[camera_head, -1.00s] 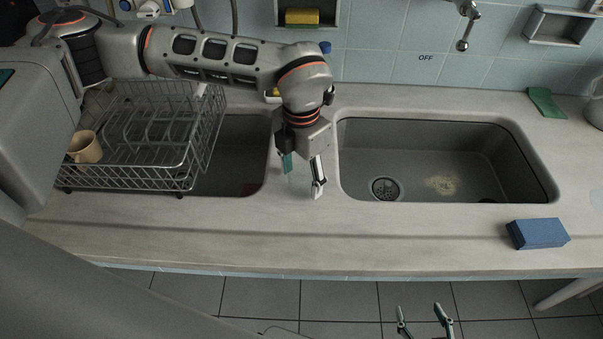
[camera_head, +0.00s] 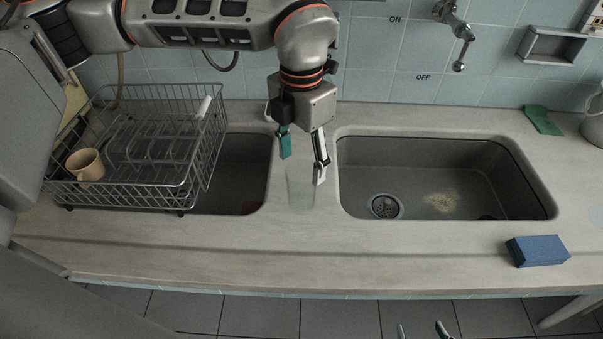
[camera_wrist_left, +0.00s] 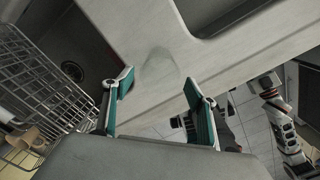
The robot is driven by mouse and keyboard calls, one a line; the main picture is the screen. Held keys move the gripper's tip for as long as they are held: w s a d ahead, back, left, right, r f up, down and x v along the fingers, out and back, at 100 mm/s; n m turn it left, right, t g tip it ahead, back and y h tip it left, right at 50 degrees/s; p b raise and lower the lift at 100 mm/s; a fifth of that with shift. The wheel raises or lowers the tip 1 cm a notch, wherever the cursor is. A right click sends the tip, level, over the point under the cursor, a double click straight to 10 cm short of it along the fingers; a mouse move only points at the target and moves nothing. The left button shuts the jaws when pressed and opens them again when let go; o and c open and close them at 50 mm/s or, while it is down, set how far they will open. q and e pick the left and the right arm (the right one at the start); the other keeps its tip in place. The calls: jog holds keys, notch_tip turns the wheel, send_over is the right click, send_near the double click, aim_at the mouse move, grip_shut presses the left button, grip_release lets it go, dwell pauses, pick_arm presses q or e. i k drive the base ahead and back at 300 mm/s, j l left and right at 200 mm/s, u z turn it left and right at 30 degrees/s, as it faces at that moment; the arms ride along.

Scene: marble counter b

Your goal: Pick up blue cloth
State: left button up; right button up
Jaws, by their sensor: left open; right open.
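The blue cloth (camera_head: 537,250) looks like a thick folded block. It lies on the counter's front part, below and right of the right sink. My left gripper (camera_head: 303,170) is open and empty above the strip between the sinks, far to the left of the cloth. A faint clear glass (camera_head: 301,190) stands under it. In the left wrist view the open fingers (camera_wrist_left: 158,86) frame the glass (camera_wrist_left: 160,66); the cloth is not seen there. My right gripper (camera_head: 422,331) shows only its fingertips at the bottom edge, apart, in front of the counter.
A wire dish rack (camera_head: 150,150) with a beige mug (camera_head: 85,165) stands at the left, partly over the left sink. The right sink (camera_head: 450,180) is open and deep. A green cloth (camera_head: 543,120) lies at the back right. The counter around the blue cloth is clear.

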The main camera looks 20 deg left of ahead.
aim_at(546, 250)
jog(key=k, duration=1)
